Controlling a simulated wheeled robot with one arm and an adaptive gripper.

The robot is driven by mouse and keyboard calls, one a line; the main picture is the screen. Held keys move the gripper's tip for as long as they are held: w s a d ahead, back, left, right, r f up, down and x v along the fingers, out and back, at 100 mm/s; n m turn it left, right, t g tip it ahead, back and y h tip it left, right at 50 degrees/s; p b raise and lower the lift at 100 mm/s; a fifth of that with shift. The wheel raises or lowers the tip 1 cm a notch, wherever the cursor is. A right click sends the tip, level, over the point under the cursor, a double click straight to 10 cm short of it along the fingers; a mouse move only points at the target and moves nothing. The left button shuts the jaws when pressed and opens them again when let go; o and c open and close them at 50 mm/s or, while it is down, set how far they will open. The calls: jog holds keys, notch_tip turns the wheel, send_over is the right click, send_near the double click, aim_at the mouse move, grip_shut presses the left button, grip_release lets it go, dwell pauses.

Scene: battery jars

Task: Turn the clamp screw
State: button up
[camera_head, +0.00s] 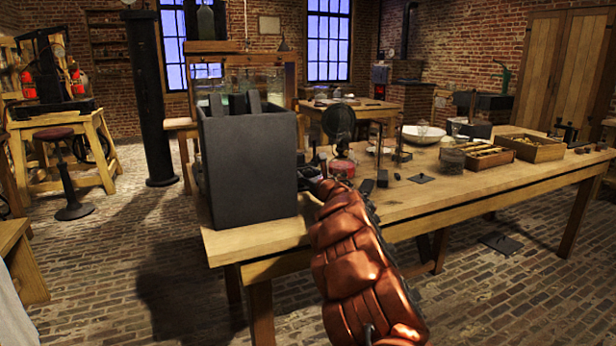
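My gripper (311,175) is at the far end of my copper-red arm, over the workbench (440,196) near its left front part. It is small and dark against dark items, and I cannot tell whether its fingers are open or shut. It is just right of a tall dark grey jar-like box (248,175) with dark plates showing at its top. I cannot pick out the clamp screw; it may be too small or hidden by my gripper and arm. A round dark green disc (339,121) stands behind my gripper, above a red-based item (343,166).
A white bowl (423,134), a wooden tray (487,158) and a wooden box (530,147) stand farther right. The bench's front right top is mostly clear.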

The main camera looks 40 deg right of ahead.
grip_shut()
jog(key=shift+m, duration=0.3)
